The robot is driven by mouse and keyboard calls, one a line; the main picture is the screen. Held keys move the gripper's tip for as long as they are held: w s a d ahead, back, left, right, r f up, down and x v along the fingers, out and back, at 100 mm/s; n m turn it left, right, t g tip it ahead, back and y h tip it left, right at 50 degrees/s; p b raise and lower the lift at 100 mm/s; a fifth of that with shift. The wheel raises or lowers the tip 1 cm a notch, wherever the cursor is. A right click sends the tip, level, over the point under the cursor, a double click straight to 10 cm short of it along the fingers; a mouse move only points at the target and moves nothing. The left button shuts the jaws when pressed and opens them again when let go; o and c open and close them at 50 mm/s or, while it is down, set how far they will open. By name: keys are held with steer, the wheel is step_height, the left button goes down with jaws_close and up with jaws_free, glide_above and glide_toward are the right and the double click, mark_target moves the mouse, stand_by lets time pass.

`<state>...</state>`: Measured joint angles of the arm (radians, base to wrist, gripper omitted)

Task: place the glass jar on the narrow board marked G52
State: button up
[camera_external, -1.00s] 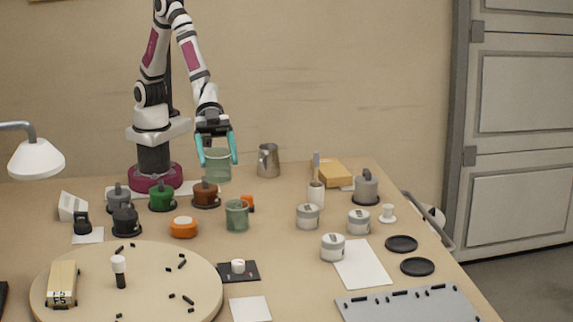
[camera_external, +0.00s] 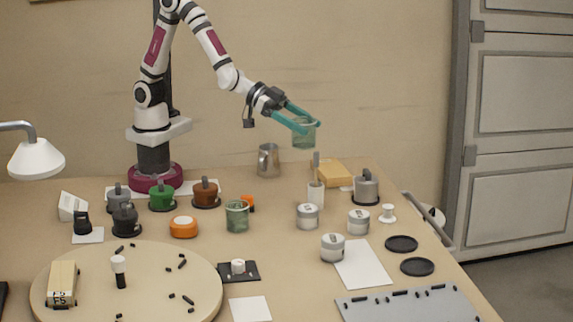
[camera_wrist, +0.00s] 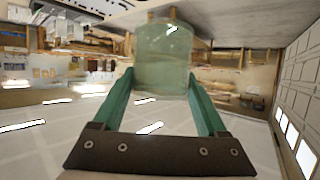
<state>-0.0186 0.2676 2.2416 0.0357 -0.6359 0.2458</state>
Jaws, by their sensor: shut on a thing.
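My gripper (camera_external: 306,122) is shut on a greenish see-through glass jar (camera_external: 304,134) and holds it in the air above the back of the bench, right of the metal pitcher. In the wrist view the jar (camera_wrist: 164,60) sits between the two teal fingers, near their tips. A second greenish glass jar (camera_external: 237,216) stands on the bench, in the middle. I cannot make out a board marked G52.
A metal pitcher (camera_external: 269,160), a white cup (camera_external: 316,194) holding an upright thing and a yellow block (camera_external: 334,173) stand below the held jar. Several lidded pots, grey-white tins (camera_external: 333,247) and black discs (camera_external: 401,244) crowd the bench. A white sheet (camera_external: 362,266) lies mostly clear.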

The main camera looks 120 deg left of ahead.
steer(key=s+a+n+g+y, duration=0.1)
steer(key=s+a+n+y, duration=0.25)
steer(key=a, duration=0.75)
steer(key=n+g+y, duration=0.3)
steer(key=n+y, duration=0.2)
glide_above(331, 167)
steer(key=shift+m, duration=0.25)
step_height(331, 167, down, 18)
steer(key=shift+d, duration=0.1)
steer(key=shift+f, duration=0.1)
